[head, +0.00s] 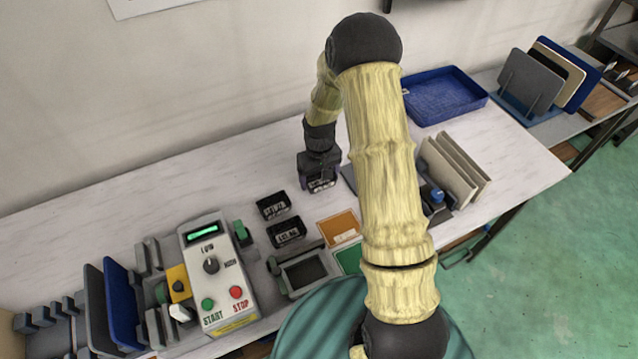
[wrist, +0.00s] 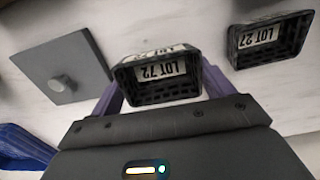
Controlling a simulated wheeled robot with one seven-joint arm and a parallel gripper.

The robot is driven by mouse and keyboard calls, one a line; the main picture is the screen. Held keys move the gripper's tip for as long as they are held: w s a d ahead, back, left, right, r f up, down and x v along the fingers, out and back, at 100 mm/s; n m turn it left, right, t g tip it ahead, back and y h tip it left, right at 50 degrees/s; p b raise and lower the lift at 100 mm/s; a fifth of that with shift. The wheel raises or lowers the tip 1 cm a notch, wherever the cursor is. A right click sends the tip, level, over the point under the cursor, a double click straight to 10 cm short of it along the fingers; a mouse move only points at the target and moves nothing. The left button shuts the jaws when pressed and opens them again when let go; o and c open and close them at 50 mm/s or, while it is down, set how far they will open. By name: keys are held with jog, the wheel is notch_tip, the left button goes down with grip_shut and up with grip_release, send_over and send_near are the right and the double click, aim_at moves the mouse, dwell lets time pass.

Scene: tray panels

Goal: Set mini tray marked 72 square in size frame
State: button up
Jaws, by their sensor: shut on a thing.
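The black mini tray marked LOT 72 (wrist: 158,78) sits between the purple fingers of my gripper (wrist: 160,92) in the wrist view. My gripper is shut on it, and I cannot tell whether the tray touches the table. In the head view my gripper (head: 320,184) is over the table's middle, behind two other black mini trays (head: 272,206) (head: 286,232). A tray marked LOT 27 (wrist: 268,40) lies to the right in the wrist view. A grey frame with a dark opening (head: 301,257), apparently the size frame, stands at the table's front, empty as far as I see.
A grey plate with a knob (wrist: 62,68) lies left of the held tray in the wrist view. A control box (head: 215,265) stands front left. A blue tray (head: 445,97) and a rack of beige panels (head: 455,170) are to the right. The back-left table is clear.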

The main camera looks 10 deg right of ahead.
aim_at(320, 183)
jog(key=shift+f+p, duration=0.3)
jog(key=shift+f, duration=1.55)
jog(key=shift+f, duration=0.2)
jog(key=o, duration=0.9)
jog(key=shift+r, duration=0.1)
notch_tip(320, 183, up, 12)
jog(key=shift+s+r+b, duration=0.1)
jog(key=shift+r+b, duration=0.05)
jog(key=shift+b, duration=0.7)
